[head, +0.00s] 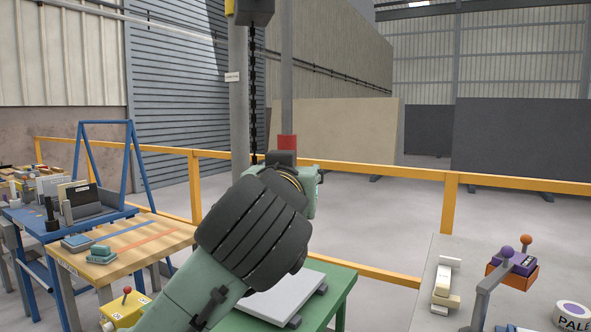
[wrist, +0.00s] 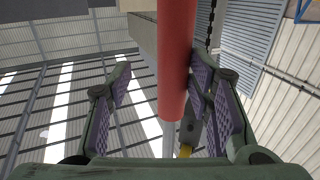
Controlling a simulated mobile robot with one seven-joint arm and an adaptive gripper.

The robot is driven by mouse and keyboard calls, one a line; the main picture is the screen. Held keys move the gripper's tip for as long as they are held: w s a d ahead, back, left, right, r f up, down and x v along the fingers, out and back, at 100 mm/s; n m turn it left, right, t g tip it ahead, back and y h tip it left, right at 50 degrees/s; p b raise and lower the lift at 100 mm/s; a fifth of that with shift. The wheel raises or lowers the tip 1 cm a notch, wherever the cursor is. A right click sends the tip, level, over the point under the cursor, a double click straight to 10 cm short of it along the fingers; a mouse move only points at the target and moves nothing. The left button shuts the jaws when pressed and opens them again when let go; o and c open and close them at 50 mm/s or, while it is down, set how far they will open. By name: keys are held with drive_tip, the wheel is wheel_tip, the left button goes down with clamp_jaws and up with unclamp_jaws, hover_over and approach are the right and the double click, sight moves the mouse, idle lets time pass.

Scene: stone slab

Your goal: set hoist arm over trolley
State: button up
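The hoist shows at the top of the head view as a dark, yellow-marked body (head: 254,12) with a black chain (head: 253,85) hanging down. Right of the chain, a grey rod (head: 287,70) ends in a red grip (head: 288,146). My gripper (wrist: 160,72) is open. In the wrist view the red grip (wrist: 176,55) passes between its spread fingers, nearer the right pad, with a clear gap on the left; contact is unclear. In the head view my wrist hides most of the fingers. A green bench-like frame (head: 343,295) bearing a grey slab (head: 285,298) stands below; whether it is the trolley is unclear.
A blue A-frame (head: 130,160) and a wooden bench (head: 150,240) stand left.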

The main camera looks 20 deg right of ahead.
drive_tip(key=v, duration=0.8)
drive_tip(key=shift+s, duration=0.3)
drive_tip(key=shift+a, duration=0.1)
